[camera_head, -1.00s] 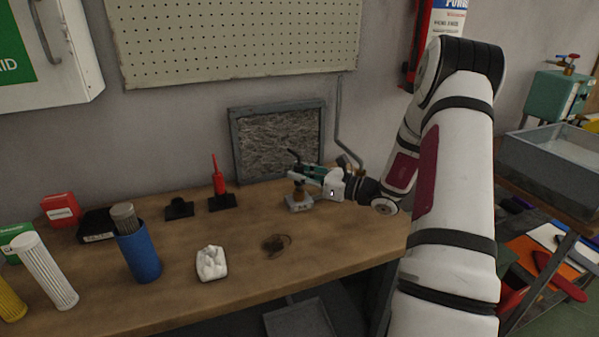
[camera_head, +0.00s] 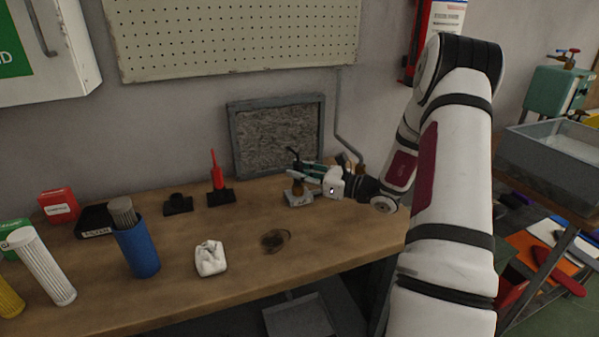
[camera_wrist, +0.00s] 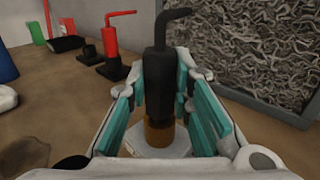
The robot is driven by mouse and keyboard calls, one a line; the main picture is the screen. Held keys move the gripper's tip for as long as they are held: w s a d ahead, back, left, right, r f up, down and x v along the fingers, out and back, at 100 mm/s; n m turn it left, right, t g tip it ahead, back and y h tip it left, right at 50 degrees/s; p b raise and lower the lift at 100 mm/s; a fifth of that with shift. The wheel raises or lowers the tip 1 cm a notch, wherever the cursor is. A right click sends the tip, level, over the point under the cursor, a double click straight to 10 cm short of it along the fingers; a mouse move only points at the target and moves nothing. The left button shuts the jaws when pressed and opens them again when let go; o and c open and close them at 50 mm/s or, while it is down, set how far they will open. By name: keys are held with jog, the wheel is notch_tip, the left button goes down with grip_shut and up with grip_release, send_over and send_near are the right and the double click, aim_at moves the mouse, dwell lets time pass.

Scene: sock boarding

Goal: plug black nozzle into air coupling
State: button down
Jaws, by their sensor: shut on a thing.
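The black nozzle (camera_wrist: 159,80) stands upright between the teal pads of my gripper (camera_wrist: 165,92) in the wrist view, its bent tip pointing right. My gripper is shut on it. The brass air coupling (camera_wrist: 159,131) sits directly below the nozzle on a pale base plate (camera_wrist: 148,148). The nozzle's lower end meets the top of the coupling; I cannot tell how deep it sits. In the head view my gripper (camera_head: 312,174) is low over the bench, and the nozzle (camera_head: 293,155) shows above the coupling (camera_head: 298,187).
A red nozzle (camera_head: 217,170) stands in a black holder to the left, beside an empty black holder (camera_head: 178,204). A grey framed filter panel (camera_head: 232,145) leans on the wall behind. A blue canister (camera_head: 138,252), a white crumpled cloth (camera_head: 210,258) and a dark stain (camera_head: 274,241) are on the bench.

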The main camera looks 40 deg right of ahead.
jog(key=shift+f, duration=0.3)
jog(key=c, duration=1.3)
grip_release()
jog(key=shift+c, duration=0.2)
jog(key=shift+s+d, duration=0.1)
jog(key=shift+s, duration=0.05)
jog(key=v, duration=1.1)
jog(key=shift+s+d, duration=0.2)
jog(key=shift+s, duration=0.1)
jog(key=shift+r, duration=0.1)
